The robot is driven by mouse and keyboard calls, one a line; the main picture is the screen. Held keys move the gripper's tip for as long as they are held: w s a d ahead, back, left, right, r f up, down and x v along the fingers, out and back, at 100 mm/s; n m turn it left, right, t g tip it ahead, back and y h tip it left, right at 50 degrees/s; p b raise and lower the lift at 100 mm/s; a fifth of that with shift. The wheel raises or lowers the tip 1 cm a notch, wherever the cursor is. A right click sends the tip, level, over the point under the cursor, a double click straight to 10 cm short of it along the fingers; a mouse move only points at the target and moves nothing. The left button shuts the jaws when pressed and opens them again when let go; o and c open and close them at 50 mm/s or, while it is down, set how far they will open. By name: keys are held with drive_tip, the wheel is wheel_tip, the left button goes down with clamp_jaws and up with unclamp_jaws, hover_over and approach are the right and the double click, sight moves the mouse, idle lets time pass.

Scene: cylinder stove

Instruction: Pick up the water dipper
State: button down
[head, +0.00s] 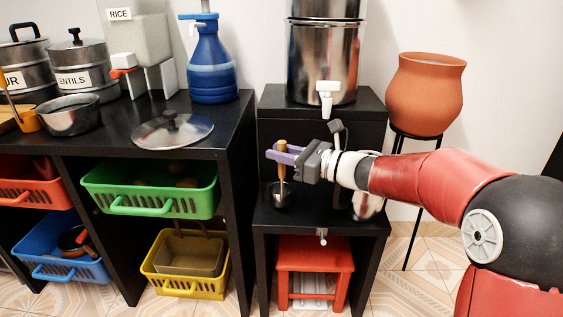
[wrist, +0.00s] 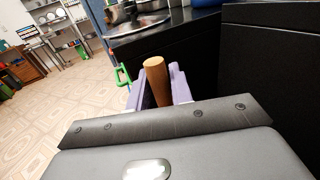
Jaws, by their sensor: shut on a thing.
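The water dipper (head: 281,193) has a dark metal cup and an upright wooden handle. Its cup is at the left part of the low black stand's top in the head view; I cannot tell whether it touches the surface. My gripper (head: 283,154) reaches in from the right and is shut on the handle, with its purple fingers around it. In the wrist view the round top of the wooden handle (wrist: 156,70) shows between the fingers (wrist: 158,90). The cup is hidden there.
A steel water dispenser (head: 324,55) with a white tap stands on the black block behind my gripper. A metal vessel (head: 367,203) stands right of the dipper, partly hidden by my arm. The black counter (head: 225,118) is at left, and a clay pot (head: 425,90) at right.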

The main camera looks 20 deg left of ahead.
wheel_tip(320, 180, up, 18)
drive_tip(key=p, duration=0.4)
drive_tip(key=c, duration=1.9)
unclamp_jaws()
clamp_jaws()
